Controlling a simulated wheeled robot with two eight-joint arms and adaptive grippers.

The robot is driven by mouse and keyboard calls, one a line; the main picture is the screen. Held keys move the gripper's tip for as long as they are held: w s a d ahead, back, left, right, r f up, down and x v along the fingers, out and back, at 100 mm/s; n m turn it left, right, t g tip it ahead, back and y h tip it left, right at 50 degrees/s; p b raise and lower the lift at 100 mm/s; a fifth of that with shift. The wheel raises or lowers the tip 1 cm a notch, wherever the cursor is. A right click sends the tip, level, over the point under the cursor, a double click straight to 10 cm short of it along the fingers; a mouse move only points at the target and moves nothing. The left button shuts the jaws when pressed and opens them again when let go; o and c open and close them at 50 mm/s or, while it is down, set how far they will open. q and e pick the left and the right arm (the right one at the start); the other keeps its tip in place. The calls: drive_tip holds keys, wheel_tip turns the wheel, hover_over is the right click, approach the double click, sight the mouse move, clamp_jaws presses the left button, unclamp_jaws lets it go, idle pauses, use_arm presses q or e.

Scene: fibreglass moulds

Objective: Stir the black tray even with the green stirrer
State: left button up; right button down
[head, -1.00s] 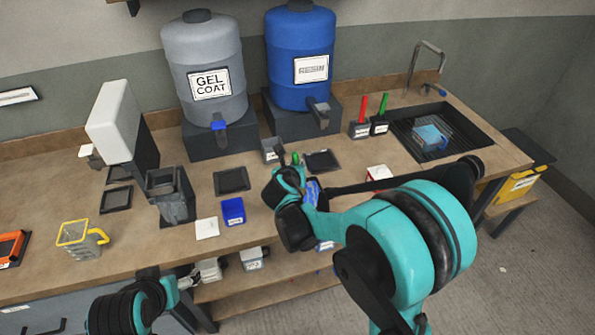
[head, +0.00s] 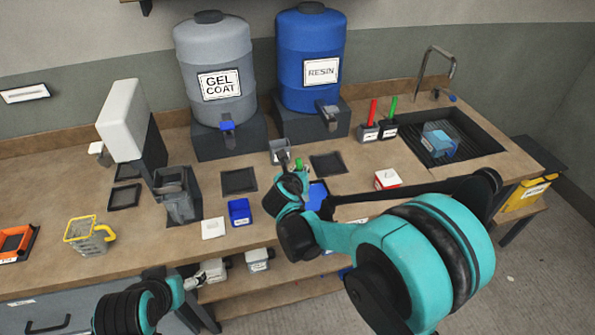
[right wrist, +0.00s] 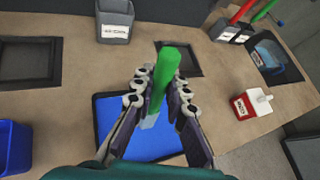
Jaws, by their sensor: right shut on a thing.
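My right gripper (right wrist: 155,92) is shut on the green stirrer (right wrist: 165,75), held upright with its pale lower end over the black tray (right wrist: 97,112). The tray has a dark rim and a flat blue filling. I cannot tell whether the stirrer touches the filling. In the head view, the right gripper (head: 296,178) hides part of the tray, whose blue filling (head: 318,195) shows beside it, and the green stirrer's top (head: 298,164) shows just above. My left gripper (head: 192,283) is low at the counter's front edge; its fingers are unclear.
Empty dark trays (head: 238,181) (head: 327,164) lie behind. A grey cup (head: 280,150), blue bin (head: 239,212) and red-and-white box (head: 387,179) stand nearby. Red (head: 373,112) and green (head: 391,106) sticks stand in holders near the sink (head: 470,139).

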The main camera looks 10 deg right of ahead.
sight(298, 158)
drive_tip(key=shift+w+a+r+p, duration=0.15)
drive_tip(key=shift+w+r+p, duration=0.05)
drive_tip(key=shift+r+p, duration=0.8)
drive_tip(key=shift+w+a+r+p, duration=0.1)
drive_tip(key=shift+w+r+p, duration=0.1)
drive_tip(key=shift+r+p, duration=0.75)
drive_tip(key=shift+r+b, duration=0.25)
drive_tip(key=shift+b, duration=0.05)
wheel_tip(298, 158, up, 5)
drive_tip(key=p, duration=0.4)
